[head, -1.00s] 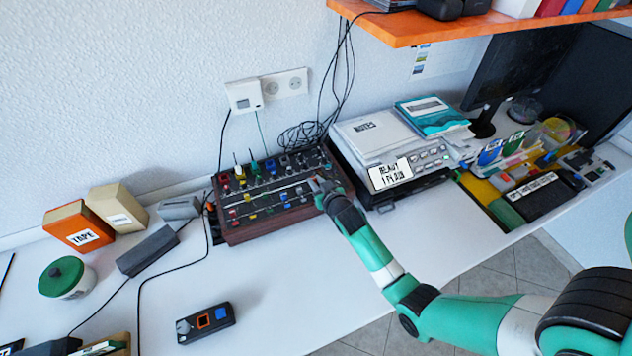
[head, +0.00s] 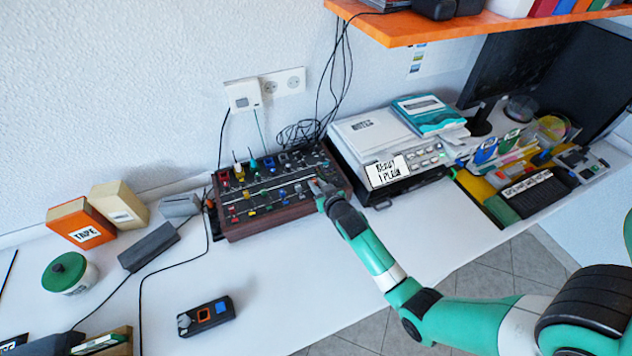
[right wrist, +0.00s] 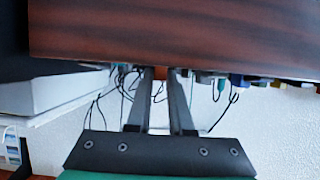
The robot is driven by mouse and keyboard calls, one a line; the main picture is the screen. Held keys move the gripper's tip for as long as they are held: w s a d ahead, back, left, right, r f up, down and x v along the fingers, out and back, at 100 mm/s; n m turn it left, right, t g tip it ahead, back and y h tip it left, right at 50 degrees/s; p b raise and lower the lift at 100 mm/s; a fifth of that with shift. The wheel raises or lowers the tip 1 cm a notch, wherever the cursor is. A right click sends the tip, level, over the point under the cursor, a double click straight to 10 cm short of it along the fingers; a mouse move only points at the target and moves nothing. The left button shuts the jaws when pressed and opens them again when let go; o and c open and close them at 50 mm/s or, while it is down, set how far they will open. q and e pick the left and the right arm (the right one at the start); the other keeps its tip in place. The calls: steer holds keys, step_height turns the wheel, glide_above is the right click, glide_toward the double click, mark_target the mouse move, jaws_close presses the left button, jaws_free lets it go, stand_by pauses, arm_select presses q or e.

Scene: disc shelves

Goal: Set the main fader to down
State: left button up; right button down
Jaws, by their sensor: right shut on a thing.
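The mixing console (head: 262,222), a dark panel with wooden sides and many coloured knobs and levers, sits against the wall in the middle of the desk. My right gripper (head: 316,186) is at the right end of its panel, coming from the front right. In the right wrist view the fingers (right wrist: 160,76) are close together, shut on a small reddish piece, beside the console's wooden body (right wrist: 180,38). This piece looks like the main fader's cap, but fingers hide most of it, and its position along the slot cannot be told. My left gripper is not in view.
A grey device with a paper label (head: 388,170) stands just right of the console. An orange shelf (head: 420,30) hangs above. Cables (head: 300,130) hang behind. A small dark box (head: 206,317) lies in front; the desk right of it is clear.

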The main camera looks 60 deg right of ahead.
steer(key=shift+d, duration=0.1)
steer(key=c, duration=0.8)
jaws_free()
steer(key=shift+s+a+r, duration=0.15)
steer(key=shift+a+r, duration=0.05)
steer(key=p+v, duration=0.4)
steer(key=v, duration=0.7)
